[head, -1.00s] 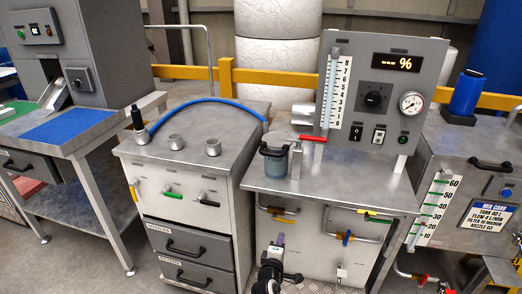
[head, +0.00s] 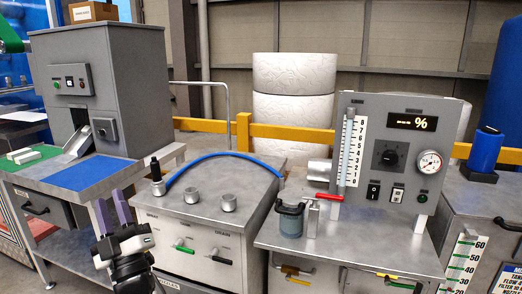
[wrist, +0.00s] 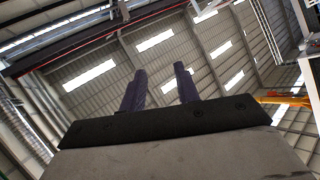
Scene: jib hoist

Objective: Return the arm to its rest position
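My gripper (head: 110,205) is raised at the lower left of the head view, in front of the workbench with the blue mat. Its two purple fingers point up and stand apart with nothing between them. In the wrist view the same fingers (wrist: 160,90) show a clear gap, with only the roof behind them. The gripper appears clear of the benches. Most of my arm below the wrist is out of view.
A blue mat (head: 82,171) and grey machine (head: 100,85) are at left. A grey cabinet (head: 215,200) with a blue hose (head: 220,156) stands in the middle. A handled jug (head: 291,221) sits by the gauge panel (head: 405,150) at right. A blue bottle (head: 485,150) is further right.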

